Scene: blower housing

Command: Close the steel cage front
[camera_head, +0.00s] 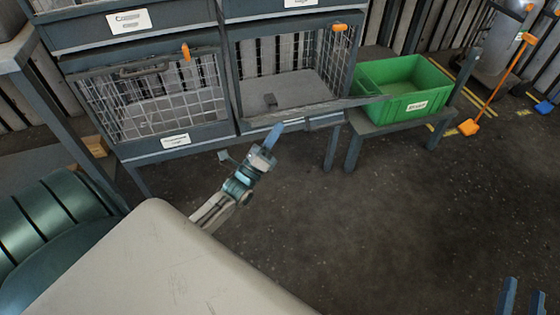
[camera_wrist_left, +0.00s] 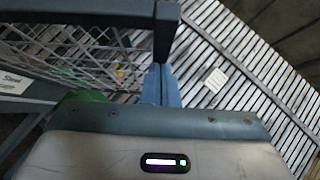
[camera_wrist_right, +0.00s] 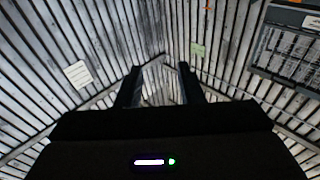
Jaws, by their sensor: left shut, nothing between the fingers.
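The steel cage is the right-hand cage in the head view; its opening is uncovered. Its front (camera_head: 335,106) is folded down and seen nearly edge-on below the opening. In the left wrist view the mesh front (camera_wrist_left: 75,45) has a dark frame and a white label reading "Steel" (camera_wrist_left: 13,83). My left gripper (camera_head: 273,134) is shut and empty, just below the front in the head view. Its blue fingertips (camera_wrist_left: 160,85) are close to the frame's corner; I cannot tell whether they touch. My right gripper (camera_head: 522,296) is open and empty, far from the cage; it also shows in the right wrist view (camera_wrist_right: 160,85).
A closed mesh cage (camera_head: 150,95) with an orange latch (camera_head: 186,52) stands to the left. A green bin (camera_head: 405,88) sits on a low stand at the right, near the front's end. The floor (camera_head: 400,210) in front is clear.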

